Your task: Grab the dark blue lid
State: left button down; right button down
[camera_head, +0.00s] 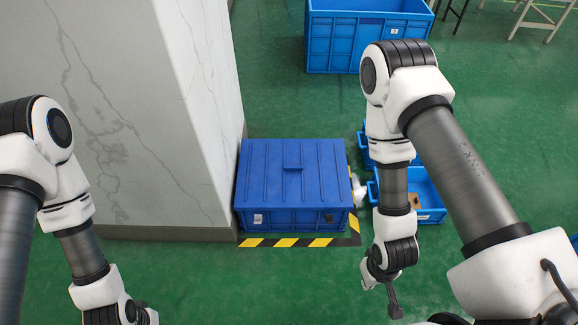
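The dark blue lid (270,168) lies on top of a blue crate (300,218) on the floor in the middle of the view. My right gripper (384,292) hangs to the right of the crate and nearer to me, apart from the lid. It holds nothing that I can see, and its finger opening is unclear. My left arm ends at the bottom left edge, with its fingers outside the picture.
A marbled pillar (150,110) stands directly left of the crate. Yellow and black floor tape (300,242) runs along the crate's front. Small blue bins (425,190) and a white crumpled item (359,190) are on its right. A large blue bin (335,45) stands behind. Green floor in front is clear.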

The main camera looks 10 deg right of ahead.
aim_at(273, 172)
jog(key=i+l+z, duration=0.7)
jog(key=i+l, duration=0.15)
jog(key=i+l+z, duration=0.35)
jog(key=i, duration=0.15)
